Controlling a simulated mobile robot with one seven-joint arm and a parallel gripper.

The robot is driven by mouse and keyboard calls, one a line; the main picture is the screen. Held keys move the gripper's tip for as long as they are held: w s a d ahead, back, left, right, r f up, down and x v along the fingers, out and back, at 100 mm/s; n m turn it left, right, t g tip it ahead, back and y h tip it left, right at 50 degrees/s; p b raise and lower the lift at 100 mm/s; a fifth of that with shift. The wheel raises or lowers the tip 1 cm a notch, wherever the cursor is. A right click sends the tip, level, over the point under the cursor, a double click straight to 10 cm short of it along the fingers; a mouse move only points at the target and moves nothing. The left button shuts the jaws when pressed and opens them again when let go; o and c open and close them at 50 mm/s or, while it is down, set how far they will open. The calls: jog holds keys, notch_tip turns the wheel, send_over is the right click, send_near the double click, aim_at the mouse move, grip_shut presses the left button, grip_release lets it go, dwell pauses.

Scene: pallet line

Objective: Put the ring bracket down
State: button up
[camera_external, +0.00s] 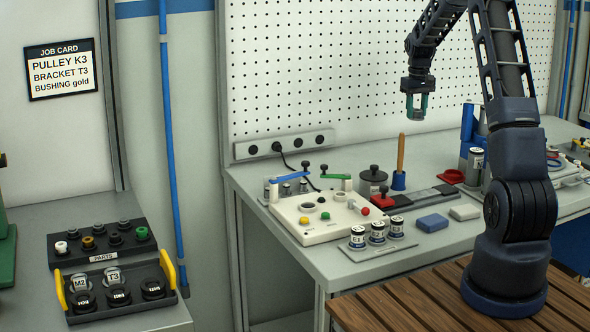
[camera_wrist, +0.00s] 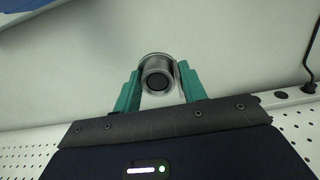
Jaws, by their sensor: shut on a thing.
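My gripper (camera_external: 416,106) hangs above the grey workbench, near the pegboard, with its teal fingers pointing down. In the wrist view the gripper (camera_wrist: 159,84) is shut on the ring bracket (camera_wrist: 157,63), a grey metal ring with a dark centre, held between the fingertips.
The bench (camera_external: 437,237) carries a white fixture (camera_external: 322,225) with coloured knobs, an upright wooden handle (camera_external: 401,155), a blue block (camera_external: 432,222) and several labelled jars (camera_external: 377,232). A parts tray (camera_external: 118,305) stands on the left table. A job card (camera_external: 62,69) reads "BRACKET T3".

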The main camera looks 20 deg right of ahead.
aim_at(413, 163)
notch_tip(413, 163, down, 15)
jog(key=shift+r, duration=0.1)
dwell(0.5)
jog(key=shift+f, duration=0.2)
jog(key=o, duration=1.1)
jog(key=shift+c, duration=0.2)
